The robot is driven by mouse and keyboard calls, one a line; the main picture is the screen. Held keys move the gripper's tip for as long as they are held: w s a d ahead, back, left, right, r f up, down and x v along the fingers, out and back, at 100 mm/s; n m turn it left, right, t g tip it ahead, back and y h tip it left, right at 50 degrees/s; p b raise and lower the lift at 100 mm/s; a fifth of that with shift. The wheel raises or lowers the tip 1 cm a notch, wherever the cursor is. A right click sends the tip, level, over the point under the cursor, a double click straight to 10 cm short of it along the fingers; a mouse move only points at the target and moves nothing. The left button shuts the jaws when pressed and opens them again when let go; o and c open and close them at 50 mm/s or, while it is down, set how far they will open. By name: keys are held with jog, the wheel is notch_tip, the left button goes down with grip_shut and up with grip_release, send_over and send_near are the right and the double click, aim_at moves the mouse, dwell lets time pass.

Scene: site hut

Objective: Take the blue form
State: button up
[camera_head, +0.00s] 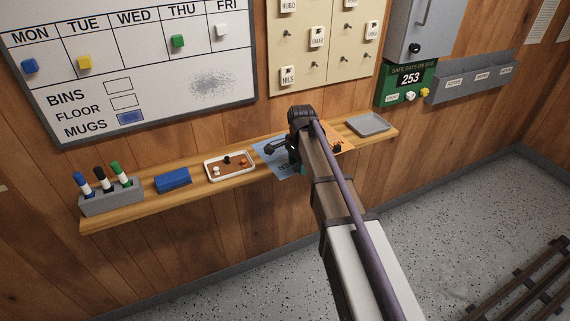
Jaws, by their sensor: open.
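The blue form (266,160) lies on the wooden shelf, to the right of a small white tray. My arm comes in from the lower right and covers the right part of the form. My gripper (294,160) is at the arm's far end, over or near the form's right side. It is open and mostly hidden by my own arm. I cannot tell how high its fingertips are above the form, or whether they touch it. An orange sheet (345,143) shows partly just right of my arm.
The shelf (205,192) also holds a marker holder (112,197), a blue eraser (173,180), the white tray (231,179) with small pieces and a grey tray (368,127). A whiteboard (150,90) and key board (300,60) hang above. A slatted rack (530,285) lies lower right.

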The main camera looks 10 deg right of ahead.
jog(key=shift+r, duration=0.1)
grip_shut()
dwell(0.3)
notch_tip(320, 180, up, 10)
jog(key=p, duration=1)
